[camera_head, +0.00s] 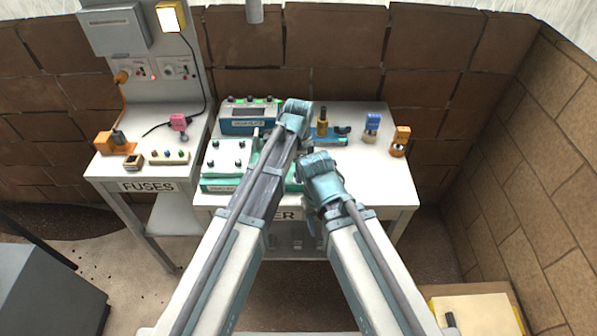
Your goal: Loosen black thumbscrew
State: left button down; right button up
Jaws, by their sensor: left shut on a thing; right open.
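A white plate on a green base (225,158) lies on the right-hand table and carries several small dark screw knobs (237,166). I cannot tell which one is the black thumbscrew. My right gripper (322,172) is lower and to the right, over the green base's right end. It is open, its fingertips mostly hidden.
A blue box (238,125) with knobs and a display stands behind the plate. A blue holder (327,136), a blue-topped piece (372,126) and an orange piece (400,141) stand to the right. A FUSES table (148,186) adjoins on the left. The table's right front (385,180) is clear.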

pick_arm(q)
jog(key=n, duration=0.6)
jog(key=c, duration=0.6)
grip_release()
jog(key=shift+o, duration=0.2)
jog(key=shift+r, duration=0.15)
notch_tip(320, 180, up, 4)
jog(key=p, duration=0.4)
